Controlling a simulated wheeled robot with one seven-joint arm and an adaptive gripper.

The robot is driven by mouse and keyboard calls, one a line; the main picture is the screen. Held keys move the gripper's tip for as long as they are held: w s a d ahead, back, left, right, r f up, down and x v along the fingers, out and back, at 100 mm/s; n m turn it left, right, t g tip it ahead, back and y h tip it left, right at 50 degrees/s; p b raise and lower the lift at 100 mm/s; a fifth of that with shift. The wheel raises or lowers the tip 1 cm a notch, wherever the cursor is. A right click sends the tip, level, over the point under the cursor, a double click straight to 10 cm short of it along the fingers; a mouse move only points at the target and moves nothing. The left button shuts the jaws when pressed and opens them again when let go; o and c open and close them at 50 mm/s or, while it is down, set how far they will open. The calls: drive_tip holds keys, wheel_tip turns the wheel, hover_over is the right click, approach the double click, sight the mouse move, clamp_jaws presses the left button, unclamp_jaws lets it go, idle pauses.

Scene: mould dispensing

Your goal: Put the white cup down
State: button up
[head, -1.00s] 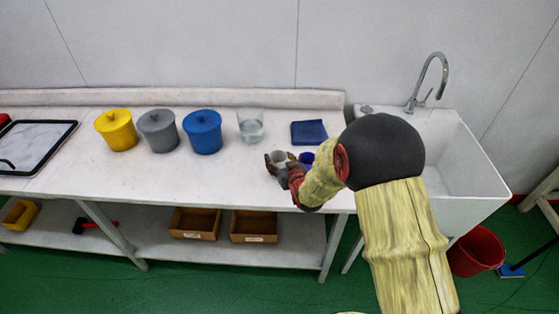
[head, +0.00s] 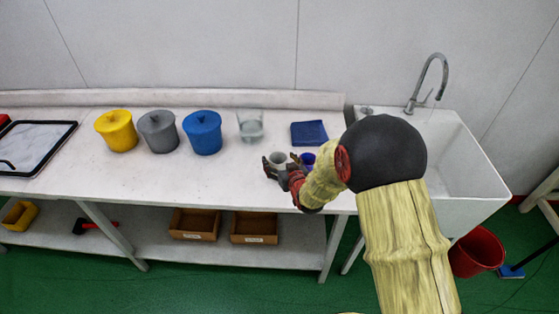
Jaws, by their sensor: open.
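The white cup (head: 278,158) stands upright on the white table, near its front edge and right of centre. My gripper (head: 279,166) is around the cup, its dark fingers apart on either side of it. The jaws are open. The lower part of the cup is partly hidden by the fingers, so I cannot tell whether they touch it.
A blue cup (head: 308,158) stands close to the right of my gripper, partly hidden. Behind are a blue cloth or pad (head: 309,132), a clear glass beaker (head: 250,127), and blue (head: 202,134), grey (head: 158,132) and yellow (head: 116,132) lidded pots. A sink (head: 459,170) is at right.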

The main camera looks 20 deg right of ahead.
drive_tip(key=a+p+v, duration=0.1)
drive_tip(key=p+v, duration=0.1)
drive_tip(key=v, duration=0.9)
drive_tip(key=s+d+r+g+h, duration=0.1)
drive_tip(key=s+r+g, duration=0.1)
drive_tip(key=s+r, duration=0.35)
drive_tip(key=s+d+r+g+h, duration=0.1)
drive_tip(key=s+r+g, duration=0.15)
drive_tip(key=r, duration=0.55)
drive_tip(key=s+a+r+g, duration=0.1)
drive_tip(key=s+r+g, duration=0.1)
drive_tip(key=s, duration=0.8)
drive_tip(key=s+a+r+m+g+y, duration=0.1)
drive_tip(key=s+r, duration=0.3)
drive_tip(key=s, duration=0.7)
drive_tip(key=shift+a+g, duration=0.25)
drive_tip(key=shift+g, duration=0.2)
drive_tip(key=shift+s+d, duration=0.1)
drive_tip(key=shift+s, duration=0.05)
